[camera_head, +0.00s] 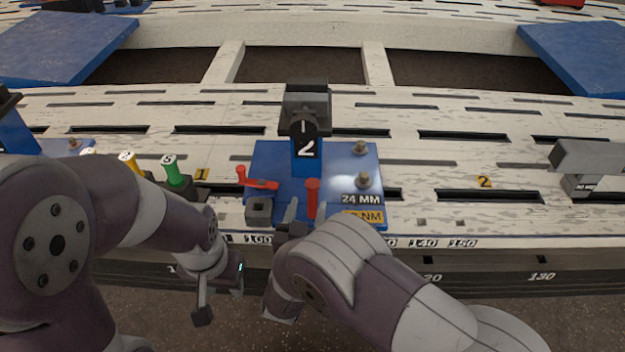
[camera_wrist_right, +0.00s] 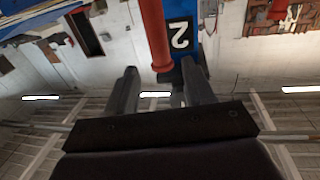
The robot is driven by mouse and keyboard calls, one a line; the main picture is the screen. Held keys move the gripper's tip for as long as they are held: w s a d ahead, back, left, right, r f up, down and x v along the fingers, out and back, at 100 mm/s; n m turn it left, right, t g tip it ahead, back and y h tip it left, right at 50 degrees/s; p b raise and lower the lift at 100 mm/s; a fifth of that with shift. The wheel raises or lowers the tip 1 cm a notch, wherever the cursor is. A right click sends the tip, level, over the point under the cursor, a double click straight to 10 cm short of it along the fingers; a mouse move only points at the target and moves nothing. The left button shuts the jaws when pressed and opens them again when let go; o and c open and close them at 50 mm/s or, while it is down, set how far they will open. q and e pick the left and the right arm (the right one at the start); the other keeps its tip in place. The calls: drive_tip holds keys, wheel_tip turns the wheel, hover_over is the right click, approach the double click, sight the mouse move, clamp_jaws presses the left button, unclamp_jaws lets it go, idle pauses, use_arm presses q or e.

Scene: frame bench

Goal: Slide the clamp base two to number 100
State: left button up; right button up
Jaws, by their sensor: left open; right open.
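Clamp base two (camera_head: 270,165) is a blue plate on the white slotted bench in the head view, with a black "2" label on its upright and a red post (camera_head: 312,198). The number 100 (camera_head: 258,239) shows on the scale below the plate's left front part. My right gripper (camera_head: 288,222) is open at the plate's front edge. In the right wrist view the red post (camera_wrist_right: 153,35) appears between its open fingers (camera_wrist_right: 160,88); I cannot tell whether they touch it. My left gripper (camera_head: 221,292) is open and empty, left of the base, over the bench's front edge.
Green (camera_head: 171,170) and yellow handled tools stand left of the base. A red lever (camera_head: 262,184) and two bolts sit on the plate. A grey clamp (camera_head: 585,165) stands at the far right. My right forearm hides part of the scale.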

use_arm(q)
drive_tip(key=shift+r+p, duration=0.45)
drive_tip(key=shift+r, duration=0.45)
use_arm(e)
drive_tip(key=s, duration=0.4)
drive_tip(key=shift+s+a, duration=0.1)
drive_tip(key=shift+a, duration=0.15)
